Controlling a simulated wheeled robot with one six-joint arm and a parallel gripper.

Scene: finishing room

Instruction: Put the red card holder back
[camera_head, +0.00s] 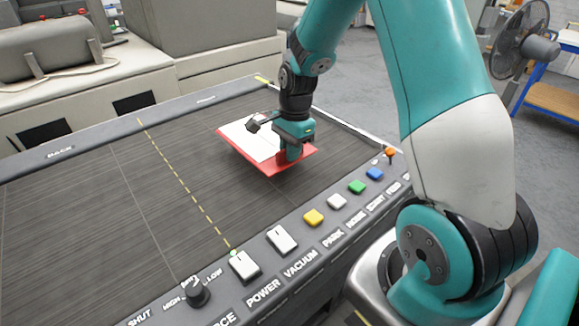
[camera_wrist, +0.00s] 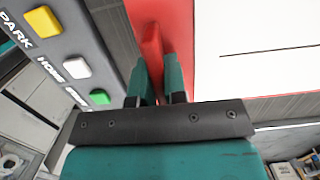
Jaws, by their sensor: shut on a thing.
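The red card holder (camera_head: 272,168) is a flat red plate with a white card (camera_head: 250,138) on it, at the right part of the dark machine bed (camera_head: 110,205). My gripper (camera_head: 291,155) points down at its near right edge. In the wrist view my gripper (camera_wrist: 156,82) is shut on a raised red part of the card holder (camera_wrist: 152,42). The white card (camera_wrist: 250,45) shows to the right there, with a black line on it. I cannot tell whether the holder touches the bed or hangs just above it.
The front panel carries a black knob (camera_head: 196,292), white switches (camera_head: 244,265), coloured buttons (camera_head: 313,217) and an orange-topped lever (camera_head: 390,153) near the right corner. A yellow dashed line (camera_head: 185,187) crosses the bed. The bed left of the holder is clear. A fan (camera_head: 520,45) stands at the far right.

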